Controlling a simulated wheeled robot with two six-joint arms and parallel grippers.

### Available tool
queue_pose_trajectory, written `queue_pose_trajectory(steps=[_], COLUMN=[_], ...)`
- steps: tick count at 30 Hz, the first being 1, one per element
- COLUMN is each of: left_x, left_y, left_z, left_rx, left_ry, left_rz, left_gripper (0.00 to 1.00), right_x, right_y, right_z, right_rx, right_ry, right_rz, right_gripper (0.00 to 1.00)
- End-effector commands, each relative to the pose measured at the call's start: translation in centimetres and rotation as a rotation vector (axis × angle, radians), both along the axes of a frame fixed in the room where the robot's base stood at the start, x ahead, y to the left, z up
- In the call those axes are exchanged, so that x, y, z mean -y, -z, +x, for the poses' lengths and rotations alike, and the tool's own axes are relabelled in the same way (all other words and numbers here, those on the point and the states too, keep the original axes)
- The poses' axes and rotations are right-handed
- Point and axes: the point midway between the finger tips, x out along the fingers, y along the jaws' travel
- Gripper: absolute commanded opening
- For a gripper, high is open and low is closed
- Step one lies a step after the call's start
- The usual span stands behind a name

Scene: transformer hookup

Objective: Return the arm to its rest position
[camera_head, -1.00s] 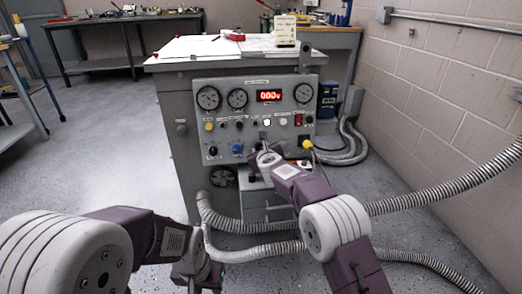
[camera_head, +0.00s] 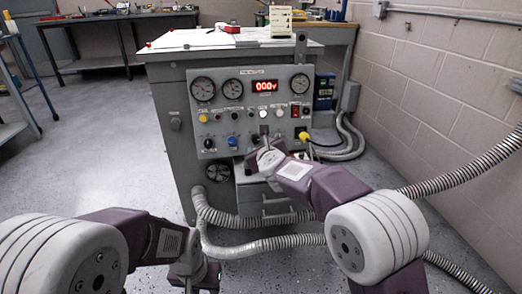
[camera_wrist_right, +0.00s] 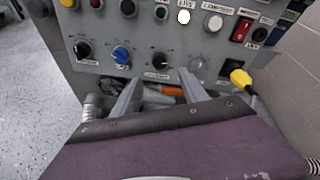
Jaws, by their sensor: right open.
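My right gripper (camera_head: 262,150) is in front of the lower middle of the grey control panel (camera_head: 215,118). In the right wrist view the gripper (camera_wrist_right: 158,86) has its two fingers spread, with nothing held between them. A black knob (camera_wrist_right: 160,59) sits on the panel just beyond the fingertips. An orange-handled item (camera_wrist_right: 166,91) shows beyond and below the gap. My left arm (camera_head: 140,236) comes in from the left; its gripper is at the bottom edge, and its fingers are too unclear to read.
The panel has gauges, a red display (camera_head: 265,86), a blue knob (camera_head: 233,141), a red switch (camera_wrist_right: 241,30) and a yellow plug (camera_wrist_right: 240,78). Ribbed hoses (camera_head: 270,243) run below. A brick wall (camera_head: 440,80) stands right. Open floor (camera_head: 90,150) lies left.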

Motion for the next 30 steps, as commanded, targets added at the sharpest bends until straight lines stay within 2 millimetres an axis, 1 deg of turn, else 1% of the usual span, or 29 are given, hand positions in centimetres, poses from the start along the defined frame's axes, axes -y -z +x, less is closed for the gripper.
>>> queue_pose_trajectory(steps=[8, 10, 11, 14, 15, 17, 18, 19, 20, 21, 22, 23, 24, 26, 27, 29, 30], left_x=[0.0, 0.0, 0.0, 0.0, 0.0, 0.0, 0.0, 0.0, 0.0, 0.0, 0.0, 0.0, 0.0, 0.0, 0.0, 0.0, 0.0], left_y=[0.0, -0.6, -1.1, -3.3, -4.6, -6.8, -8.5, -10.0, -11.3, -13.0, -14.0, -14.8, -15.5, -16.3, -16.6, -16.9, -17.0], left_z=[0.0, 0.0, 0.0, 0.0, 0.0, 0.0, 0.0, 0.0, 0.0, 0.0, 0.0, 0.0, 0.0, 0.0, 0.0, 0.0, 0.0], left_rx=[0.0, 0.0, 0.0, 0.0, 0.0, 0.0, 0.0, 0.0, 0.0, 0.0, 0.001, 0.001, 0.001, 0.0, 0.0, 0.0, 0.0], left_ry=[0.0, 0.0, 0.0, 0.0, 0.0, 0.0, 0.0, 0.0, 0.0, 0.0, 0.0, 0.0, 0.0, 0.0, 0.0, 0.0, 0.0], left_rz=[0.0, 0.0, 0.0, 0.0, 0.0, 0.0, 0.0, 0.0, 0.0, 0.0, 0.0, 0.0, 0.0, 0.0, 0.0, 0.0, 0.0], left_gripper=[0.36, 0.36, 0.36, 0.36, 0.36, 0.36, 0.36, 0.36, 0.36, 0.36, 0.36, 0.36, 0.36, 0.36, 0.36, 0.36, 0.36], right_x=[0.0, 0.6, 1.1, 4.0, 5.9, 9.4, 11.9, 13.7, 15.4, 17.4, 18.6, 19.6, 20.5, 21.6, 22.1, 22.6, 22.9], right_y=[-0.1, -0.7, -1.4, -5.5, -7.5, -10.0, -11.4, -12.1, -12.4, -12.1, -11.3, -10.2, -8.5, -5.9, -4.2, -1.8, -0.4], right_z=[-0.2, 0.1, 0.3, 1.1, 1.3, 1.1, 0.5, -0.2, -1.3, -3.3, -5.0, -6.9, -9.5, -13.6, -16.2, -20.1, -22.5], right_rx=[-0.001, 0.0, 0.003, 0.029, 0.036, 0.037, 0.028, 0.012, -0.011, -0.051, -0.085, -0.121, -0.167, -0.227, -0.258, -0.288, -0.299], right_ry=[0.001, 0.009, 0.019, 0.067, 0.096, 0.138, 0.152, 0.145, 0.12, 0.052, -0.019, -0.104, -0.228, -0.435, -0.577, -0.796, -0.939], right_rz=[0.001, 0.001, 0.003, 0.015, 0.018, -0.004, -0.044, -0.1, -0.183, -0.335, -0.46, -0.583, -0.737, -0.942, -1.057, -1.202, -1.281], right_gripper=[0.51, 0.51, 0.51, 0.51, 0.51, 0.51, 0.51, 0.51, 0.51, 0.51, 0.51, 0.51, 0.51, 0.51, 0.51, 0.51, 0.51])
